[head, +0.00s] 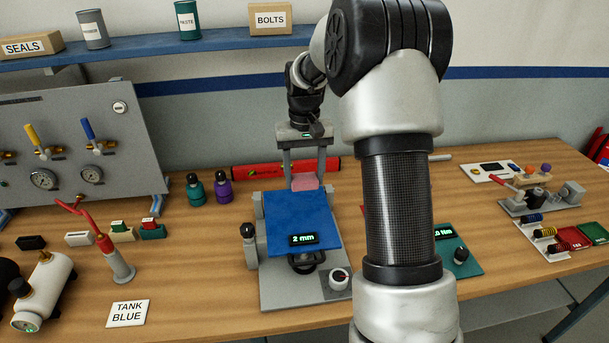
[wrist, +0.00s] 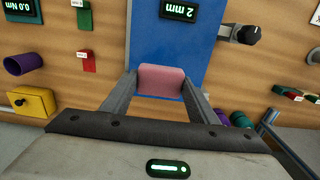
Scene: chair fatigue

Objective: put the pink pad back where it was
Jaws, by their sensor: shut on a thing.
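The pink pad (head: 305,182) is between the fingers of my gripper (head: 305,170), at the far edge of a blue plate (head: 300,215) on a grey test stand. In the wrist view the pink pad (wrist: 161,81) fills the space between the two fingertips of my gripper (wrist: 160,85), which is shut on it. The pad overlaps the near end of the blue plate (wrist: 180,50) in that view. I cannot tell whether it touches the plate. The stand's display reads 2 mm.
A green bottle (head: 195,188) and a purple bottle (head: 222,187) stand left of the stand. A red tube (head: 262,171) lies behind it. A black-tipped knob post (head: 248,245) stands at its left side. My arm hides the table to the right.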

